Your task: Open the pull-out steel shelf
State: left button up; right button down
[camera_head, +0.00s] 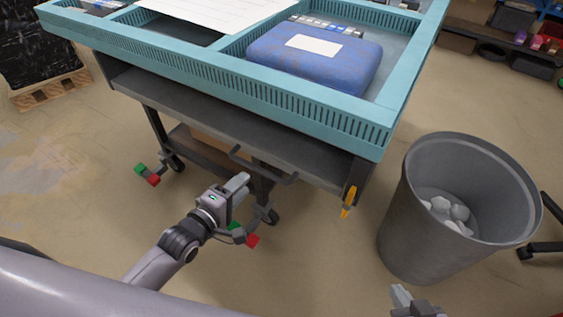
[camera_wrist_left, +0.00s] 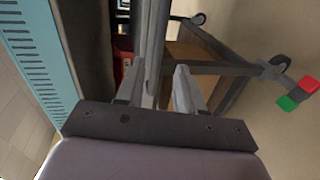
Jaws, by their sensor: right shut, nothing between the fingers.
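The grey steel shelf (camera_head: 215,118) sits under the teal-rimmed cart top and appears pushed in. Its dark bar handle (camera_head: 262,168) sticks out from the front edge. My left gripper (camera_head: 240,182) is just below and in front of the handle's left part. In the left wrist view, its two fingers (camera_wrist_left: 158,88) are apart, and a grey bar (camera_wrist_left: 155,40) runs upright in line with the gap. I cannot tell whether the bar lies between the fingers or beyond them. My right gripper (camera_head: 403,298) is shut and empty at the bottom edge, away from the shelf.
A grey bin (camera_head: 405,225) with crumpled paper stands right of the cart. A yellow-orange tool (camera_head: 349,201) hangs at the cart's right corner. Cart wheels (camera_head: 270,215) with red and green pedals are below.

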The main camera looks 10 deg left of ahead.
aim_at(259, 168)
pick_arm(q)
jog(key=shift+b+x, duration=0.85)
jog(key=shift+x, duration=3.15)
jog(key=shift+w+r, duration=0.1)
jog(key=shift+r, duration=0.05)
grip_shut()
